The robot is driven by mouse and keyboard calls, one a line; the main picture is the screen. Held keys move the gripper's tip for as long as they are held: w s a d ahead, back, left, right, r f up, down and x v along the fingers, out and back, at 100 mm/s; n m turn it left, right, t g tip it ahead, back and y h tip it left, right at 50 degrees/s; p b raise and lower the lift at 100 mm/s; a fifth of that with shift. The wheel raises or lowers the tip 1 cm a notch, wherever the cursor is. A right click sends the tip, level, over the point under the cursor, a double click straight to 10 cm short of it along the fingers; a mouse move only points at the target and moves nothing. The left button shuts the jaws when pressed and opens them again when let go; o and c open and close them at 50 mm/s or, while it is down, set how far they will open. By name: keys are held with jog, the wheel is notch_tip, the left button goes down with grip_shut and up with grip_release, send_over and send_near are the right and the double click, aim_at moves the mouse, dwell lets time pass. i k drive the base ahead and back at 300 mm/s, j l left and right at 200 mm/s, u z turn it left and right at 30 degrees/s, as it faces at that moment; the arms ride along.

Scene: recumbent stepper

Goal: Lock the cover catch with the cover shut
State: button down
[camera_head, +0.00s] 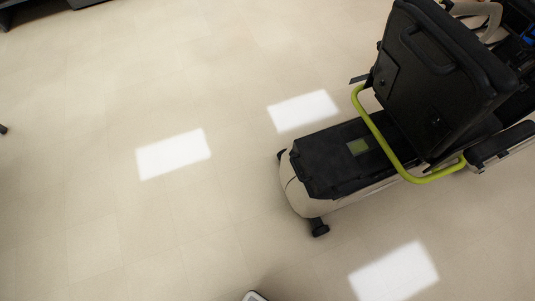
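The recumbent stepper stands at the right, seen from above and behind its seat. A black cover (318,165) lies flat on the rear of its pale base and looks shut, though a slight gap could not be made out at this size. A small olive-green patch (358,146) sits on the cover near the seat; I cannot tell whether it is the catch or a label. No catch position can be read. My gripper is not in view.
The black seat back (439,75) rises over the cover's right side. A yellow-green bar (384,145) curves around behind the seat. A black caster (319,228) is at the base's near corner. The pale tiled floor (110,215) is clear to the left and in front.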

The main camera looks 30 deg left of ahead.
aim_at(338, 195)
jog(key=u, duration=0.65)
jog(key=k+z, duration=0.35)
jog(key=k, duration=0.1)
